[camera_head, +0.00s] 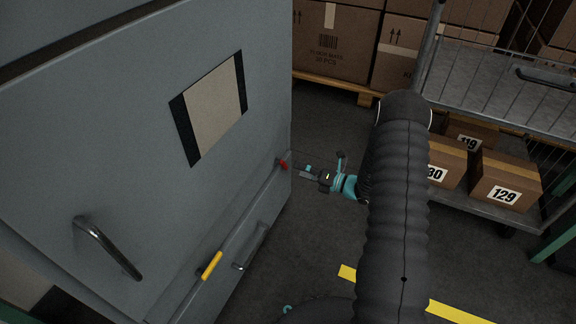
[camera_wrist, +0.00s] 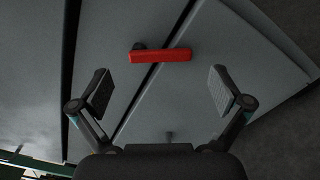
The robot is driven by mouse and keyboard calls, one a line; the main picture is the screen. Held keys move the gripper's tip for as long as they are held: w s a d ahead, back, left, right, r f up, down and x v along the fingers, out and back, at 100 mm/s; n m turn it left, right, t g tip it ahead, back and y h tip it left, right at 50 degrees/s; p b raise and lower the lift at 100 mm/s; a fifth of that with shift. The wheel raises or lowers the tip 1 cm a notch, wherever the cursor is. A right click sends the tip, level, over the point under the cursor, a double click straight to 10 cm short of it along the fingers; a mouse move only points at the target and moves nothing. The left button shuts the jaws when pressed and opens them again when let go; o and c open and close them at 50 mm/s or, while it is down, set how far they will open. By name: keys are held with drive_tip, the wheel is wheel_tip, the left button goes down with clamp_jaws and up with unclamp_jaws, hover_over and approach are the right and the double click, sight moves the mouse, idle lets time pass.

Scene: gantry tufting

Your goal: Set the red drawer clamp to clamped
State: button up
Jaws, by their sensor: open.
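The red drawer clamp (camera_wrist: 160,56) is a short red bar on the grey cabinet front. In the wrist view it lies across the dark seam between two panels, with a dark pivot by its left end. In the head view the red clamp (camera_head: 283,164) shows small at the cabinet's right edge. My gripper (camera_wrist: 160,95) is open and empty, its two pads left and right of the clamp and short of it. In the head view my gripper (camera_head: 305,171) points left at the clamp; I cannot tell the exact gap.
A yellow clamp (camera_head: 212,265) sits lower left on the same grey cabinet (camera_head: 130,120), by a drawer handle (camera_head: 250,247). A larger handle (camera_head: 108,248) is on the door. A cart (camera_head: 480,180) with numbered boxes stands at right. Dark floor lies between.

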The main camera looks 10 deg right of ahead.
sight(286, 165)
drive_tip(key=shift+x, duration=2.3)
drive_tip(key=c, duration=1.5)
drive_tip(key=shift+d, duration=0.1)
drive_tip(key=shift+c, duration=0.2)
